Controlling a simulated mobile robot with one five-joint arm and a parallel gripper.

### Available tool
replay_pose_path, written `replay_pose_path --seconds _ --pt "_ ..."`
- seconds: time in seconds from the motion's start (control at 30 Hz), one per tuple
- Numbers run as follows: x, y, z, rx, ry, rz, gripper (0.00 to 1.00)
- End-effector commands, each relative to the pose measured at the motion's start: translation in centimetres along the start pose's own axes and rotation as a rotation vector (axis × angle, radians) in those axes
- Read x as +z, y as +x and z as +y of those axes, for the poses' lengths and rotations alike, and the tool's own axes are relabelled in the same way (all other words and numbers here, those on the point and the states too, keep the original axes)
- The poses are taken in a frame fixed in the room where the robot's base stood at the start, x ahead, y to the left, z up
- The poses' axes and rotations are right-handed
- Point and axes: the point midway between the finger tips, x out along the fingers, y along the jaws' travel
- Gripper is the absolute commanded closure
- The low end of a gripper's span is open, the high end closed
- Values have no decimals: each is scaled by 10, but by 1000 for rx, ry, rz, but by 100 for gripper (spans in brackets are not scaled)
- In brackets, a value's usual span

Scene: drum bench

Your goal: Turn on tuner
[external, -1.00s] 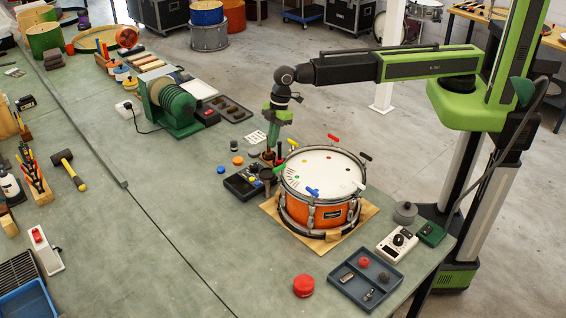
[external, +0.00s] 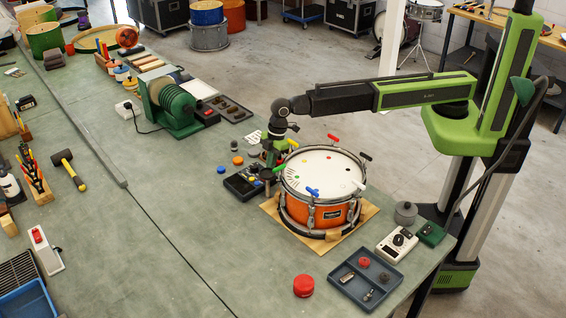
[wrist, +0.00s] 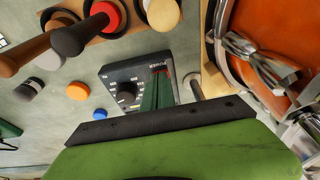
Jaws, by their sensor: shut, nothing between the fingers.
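The tuner, a dark box with a round black knob and pale marks, lies on the bench left of the orange drum. It shows in the external view (external: 240,187) and in the wrist view (wrist: 115,75). My gripper (external: 268,170) points down close by it, beside the drum's left side.
The orange drum (external: 318,215) stands close on the right, with coloured tuning keys around its rim. Upright handled tools (wrist: 70,38) stand in a wooden rack near the tuner. The bench left of the tuner is mostly clear.

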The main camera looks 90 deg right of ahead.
Motion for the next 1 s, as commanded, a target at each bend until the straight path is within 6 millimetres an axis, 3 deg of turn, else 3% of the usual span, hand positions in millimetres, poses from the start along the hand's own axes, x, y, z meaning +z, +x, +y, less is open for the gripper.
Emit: replay_pose_path --seconds 0.1,1.0 --pt "7 11 0 0 0 2 100" --pt "-11 2 0 0 0 4 100"
